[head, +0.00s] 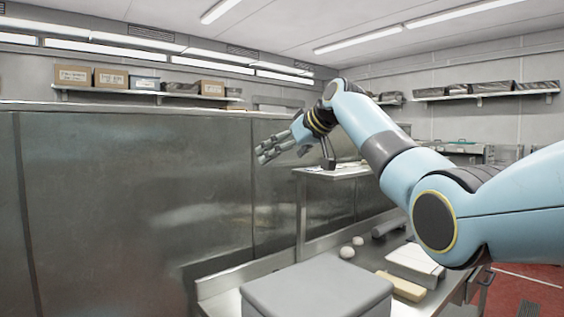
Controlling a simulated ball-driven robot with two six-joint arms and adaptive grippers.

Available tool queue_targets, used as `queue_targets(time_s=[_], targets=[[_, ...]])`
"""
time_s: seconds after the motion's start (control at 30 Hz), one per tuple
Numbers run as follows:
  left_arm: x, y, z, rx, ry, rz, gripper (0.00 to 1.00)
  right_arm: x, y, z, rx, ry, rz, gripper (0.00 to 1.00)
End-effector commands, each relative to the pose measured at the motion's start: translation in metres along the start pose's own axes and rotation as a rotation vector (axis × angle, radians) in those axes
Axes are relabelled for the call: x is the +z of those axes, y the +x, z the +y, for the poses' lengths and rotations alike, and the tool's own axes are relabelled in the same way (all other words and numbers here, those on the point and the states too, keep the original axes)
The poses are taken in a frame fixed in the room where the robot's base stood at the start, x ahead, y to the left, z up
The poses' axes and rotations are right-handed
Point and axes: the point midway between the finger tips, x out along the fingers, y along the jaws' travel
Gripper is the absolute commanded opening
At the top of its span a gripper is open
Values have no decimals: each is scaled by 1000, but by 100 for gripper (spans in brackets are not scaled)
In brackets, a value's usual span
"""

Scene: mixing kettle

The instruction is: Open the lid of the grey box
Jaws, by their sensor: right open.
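The grey box (318,288) stands at the bottom middle of the head view, on the metal counter. Its flat top looks closed, and its lower part is cut off by the picture's edge. My right gripper (262,155) is open and empty. It is raised well above and behind the box, in front of the metal wall panels, with its fingers pointing left. My right arm comes in from the right and bends over the counter. My left gripper is not in view.
A raised shelf (335,172) stands behind. Tall metal panels (130,200) fill the left.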

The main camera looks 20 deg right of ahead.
Motion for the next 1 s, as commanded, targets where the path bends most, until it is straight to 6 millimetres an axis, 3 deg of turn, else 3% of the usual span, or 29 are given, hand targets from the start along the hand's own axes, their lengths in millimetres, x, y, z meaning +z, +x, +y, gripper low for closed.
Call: queue_targets(time_s=[0.57, 0.77, 1.0], targets=[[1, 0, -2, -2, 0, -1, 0, -2, -6, 1, 1, -1, 0, 100], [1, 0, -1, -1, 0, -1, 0, -1, -36, 0, 2, -3, 2, 100], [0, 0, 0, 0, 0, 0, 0, -1, -90, 1, 3, -2, 1, 100]])
